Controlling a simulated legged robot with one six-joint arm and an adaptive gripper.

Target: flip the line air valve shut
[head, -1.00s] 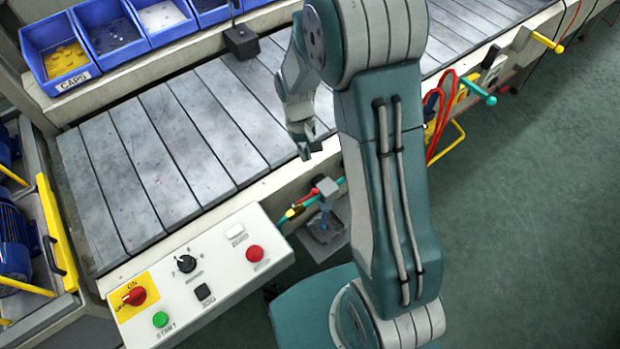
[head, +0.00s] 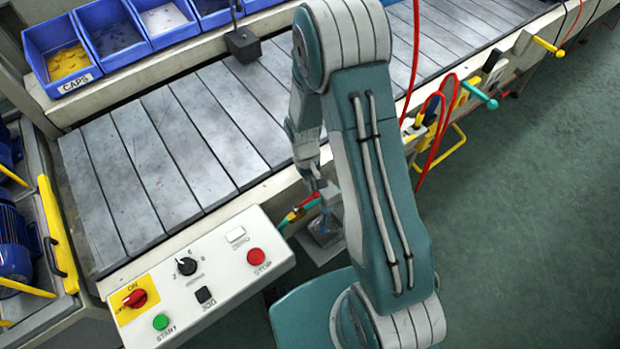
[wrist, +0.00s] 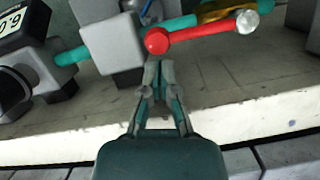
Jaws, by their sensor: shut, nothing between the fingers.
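The line air valve's red lever (wrist: 200,34) shows in the wrist view, with a round red hub at its left end and a pale tip at its right. It lies nearly along the teal pipe (wrist: 180,23), slightly tilted. A grey block (wrist: 112,44) sits on the pipe left of the hub. My gripper (wrist: 157,68) is shut and empty, its fingertips just below the hub in the picture; I cannot tell whether they touch. In the head view the lever (head: 307,203) is at the conveyor's front side, and my arm partly hides the valve and gripper.
A control panel (head: 200,275) stands left of the valve, close to it. The conveyor (head: 150,160) is behind. Red hoses (head: 432,130) and a teal handle (head: 481,95) are on the right. A gauge (wrist: 20,25) sits left of the block. Floor at right is clear.

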